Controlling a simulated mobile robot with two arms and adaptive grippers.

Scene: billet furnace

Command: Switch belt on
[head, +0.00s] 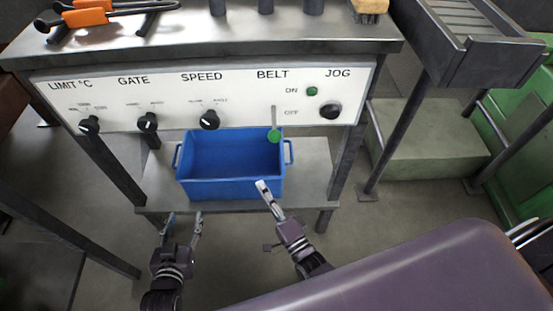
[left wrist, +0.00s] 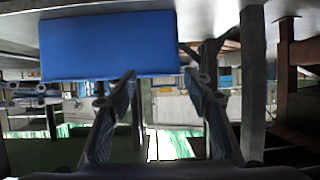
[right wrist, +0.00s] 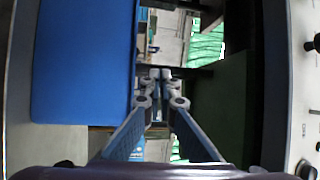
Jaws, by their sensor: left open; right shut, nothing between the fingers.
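The white control panel (head: 235,90) has a BELT switch at its right, a lever with a green knob (head: 274,135). The lever's knob is at the low end of its slot, beside the OFF mark and below ON. My right gripper (head: 262,185) is shut and empty, in front of the blue bin and a little below the green knob, apart from it. Its closed fingertips also show in the right wrist view (right wrist: 160,75); the lever cannot be made out there. My left gripper (head: 183,218) is open and empty, low in front of the shelf's left part.
A blue bin (head: 230,188) stands on the lower shelf (head: 313,175) under the panel. A green button (head: 312,91) and the black JOG knob (head: 330,111) are right of the lever. Black LIMIT, GATE and SPEED (head: 209,120) knobs are to its left. Orange-handled tongs (head: 85,17) lie on top.

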